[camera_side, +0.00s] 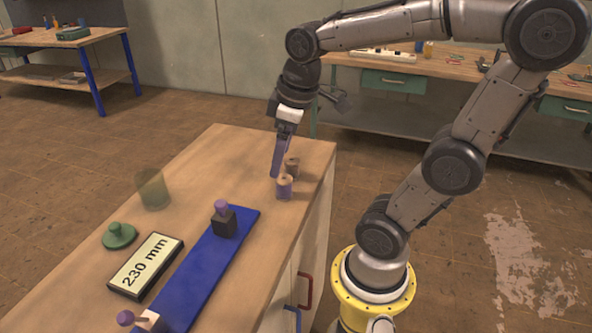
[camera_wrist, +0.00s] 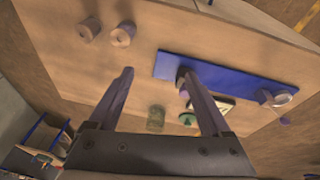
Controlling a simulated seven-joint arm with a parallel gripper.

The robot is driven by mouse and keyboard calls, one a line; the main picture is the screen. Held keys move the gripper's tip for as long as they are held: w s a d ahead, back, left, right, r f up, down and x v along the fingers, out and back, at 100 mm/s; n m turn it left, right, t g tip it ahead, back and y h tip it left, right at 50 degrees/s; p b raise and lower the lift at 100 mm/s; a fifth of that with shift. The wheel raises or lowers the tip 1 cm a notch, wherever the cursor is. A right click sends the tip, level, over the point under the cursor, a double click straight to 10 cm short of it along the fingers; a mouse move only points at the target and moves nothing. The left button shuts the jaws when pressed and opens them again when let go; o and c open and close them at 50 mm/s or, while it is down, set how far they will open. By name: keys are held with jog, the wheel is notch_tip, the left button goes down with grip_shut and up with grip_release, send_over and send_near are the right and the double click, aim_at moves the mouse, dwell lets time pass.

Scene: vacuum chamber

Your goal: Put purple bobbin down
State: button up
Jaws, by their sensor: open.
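The purple bobbin (camera_side: 285,188) stands upright on the wooden table top (camera_side: 225,160), near its right edge in the side view. A brown bobbin (camera_side: 292,166) stands close behind it. In the wrist view, two bobbins stand at upper left; the one nearer the blue mat appears to be the purple bobbin (camera_wrist: 122,36), with the brown one (camera_wrist: 88,29) to its left. My gripper (camera_side: 276,172) points down just left of the bobbins in the side view. In the wrist view my gripper (camera_wrist: 159,74) is open, with nothing between its fingers and both bobbins outside them.
A blue mat (camera_side: 205,265) carries a dark block with a purple knob (camera_side: 223,220) and another purple-knobbed piece (camera_side: 140,319). Left of it are a "230 mm" sign (camera_side: 146,264), a green lidlike piece (camera_side: 119,235) and a translucent greenish jar (camera_side: 153,188). Bare wood surrounds the bobbins.

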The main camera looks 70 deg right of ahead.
jog(key=s+a+m+t, duration=0.1)
jog(key=s+a+t, duration=0.1)
jog(key=s+a, duration=0.3)
jog(key=shift+a+f+t+y, duration=0.25)
jog(key=shift+f+t+y, duration=0.05)
jog(key=shift+y, duration=0.1)
